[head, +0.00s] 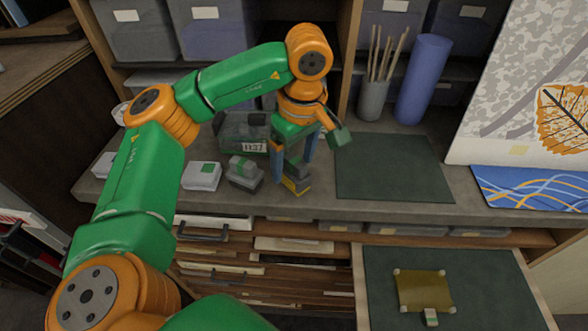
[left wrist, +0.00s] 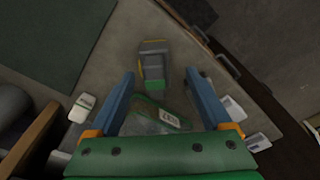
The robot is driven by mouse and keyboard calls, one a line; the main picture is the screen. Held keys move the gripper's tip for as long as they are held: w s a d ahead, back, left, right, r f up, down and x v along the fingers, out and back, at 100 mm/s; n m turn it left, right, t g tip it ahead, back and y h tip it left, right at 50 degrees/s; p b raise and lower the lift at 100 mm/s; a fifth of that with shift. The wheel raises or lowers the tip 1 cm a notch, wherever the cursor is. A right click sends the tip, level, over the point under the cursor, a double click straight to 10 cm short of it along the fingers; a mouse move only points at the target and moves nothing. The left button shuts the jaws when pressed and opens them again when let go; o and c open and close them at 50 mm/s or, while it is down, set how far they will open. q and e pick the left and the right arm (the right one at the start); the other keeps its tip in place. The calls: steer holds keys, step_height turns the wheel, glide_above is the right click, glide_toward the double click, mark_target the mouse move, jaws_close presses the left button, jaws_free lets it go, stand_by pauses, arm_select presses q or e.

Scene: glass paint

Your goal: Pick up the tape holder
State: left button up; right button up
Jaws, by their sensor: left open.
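A small grey block-like item with a yellow edge (head: 297,184), probably the tape holder, sits on the grey worktop near its front edge. In the left wrist view the grey item (left wrist: 153,62) shows a yellow edge and a green end. My left gripper (head: 295,168) points down over it, with its two blue fingers apart. In the left wrist view the open fingers (left wrist: 160,74) stand on either side of its near end. I cannot tell how far above it the fingertips are. My right gripper is not in view.
A grey-green case with a label (head: 240,132) stands behind. A grey and green block (head: 244,174) and a white box (head: 202,176) are to the left. A dark green mat (head: 390,168) lies clear on the right. Below, an open drawer (head: 440,272) holds a yellowish plate (head: 424,291).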

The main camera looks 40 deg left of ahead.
mark_target(294, 171)
arm_select(q)
steer(key=f, duration=0.2)
steer(key=f+p, duration=0.1)
steer(key=shift+w+a+f, duration=0.2)
steer(key=shift+w+f, duration=0.15)
steer(key=shift+w+a+f, duration=0.1)
steer(key=shift+a, duration=0.15)
steer(key=shift+d, duration=0.3)
steer(key=c, duration=1.1)
jaws_close()
steer(key=shift+a, duration=0.1)
